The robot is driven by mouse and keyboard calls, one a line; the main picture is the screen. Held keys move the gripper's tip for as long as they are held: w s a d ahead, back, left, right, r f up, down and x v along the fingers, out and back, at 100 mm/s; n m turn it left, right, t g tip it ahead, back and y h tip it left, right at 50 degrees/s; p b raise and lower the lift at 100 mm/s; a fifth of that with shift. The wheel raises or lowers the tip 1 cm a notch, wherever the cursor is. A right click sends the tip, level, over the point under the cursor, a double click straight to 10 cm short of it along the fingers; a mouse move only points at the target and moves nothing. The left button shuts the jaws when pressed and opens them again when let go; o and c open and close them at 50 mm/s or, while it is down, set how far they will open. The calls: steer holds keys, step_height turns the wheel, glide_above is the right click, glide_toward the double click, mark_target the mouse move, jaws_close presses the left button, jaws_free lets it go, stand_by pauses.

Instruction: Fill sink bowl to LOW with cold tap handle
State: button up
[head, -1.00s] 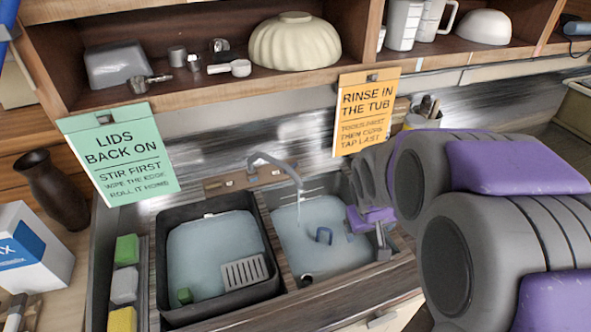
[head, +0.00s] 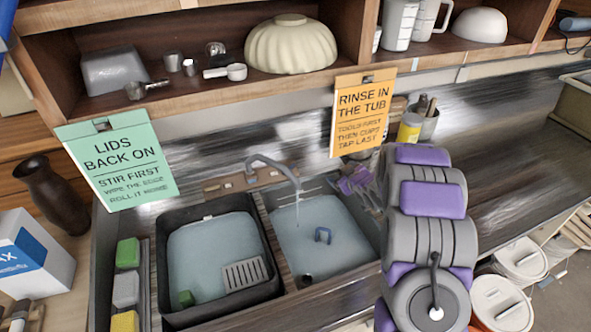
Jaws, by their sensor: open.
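The sink bowl (head: 370,236) is the right basin, with pale blue water (head: 335,254) in it. The grey tap (head: 272,160) arches over it from a brown plate, and a thin pale streak hangs below its spout. Small handles sit on the plate, one on the left (head: 227,184) and one on the right (head: 277,171); I cannot tell which is cold. No LOW mark is readable. My gripper (head: 352,184), purple and grey, is open and empty at the back right of the bowl, right of the spout and apart from the handles. My arm partly hides the area right of the bowl.
A dark tub (head: 262,288) of water with a grate stands left of the bowl. A blue handle-shaped thing (head: 323,235) lies in the bowl. Two signs, green (head: 121,165) and orange (head: 361,118), hang from the shelf above. White-lidded buckets (head: 520,260) stand at lower right.

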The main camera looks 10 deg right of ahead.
steer(key=w+a+f+n+t+y, duration=0.1)
steer(key=a+f+n+t+y, duration=0.15)
steer(key=a+f, duration=0.25)
steer(key=y, duration=0.5)
glide_toward(293, 170)
steer(key=w+a+r, duration=0.1)
steer(key=a+r, duration=0.1)
steer(key=a, duration=0.1)
steer(key=shift+t, duration=0.45)
steer(key=x, duration=0.3)
steer(key=a+x, duration=0.1)
steer(key=x, duration=0.1)
steer(key=shift+s+a, duration=0.1)
steer(key=shift+s, duration=0.1)
steer(key=shift+w, duration=0.2)
steer(key=shift+w+d, duration=0.15)
steer(key=shift+d, duration=0.4)
steer(key=shift+a, duration=0.1)
steer(key=shift+c, duration=0.3)
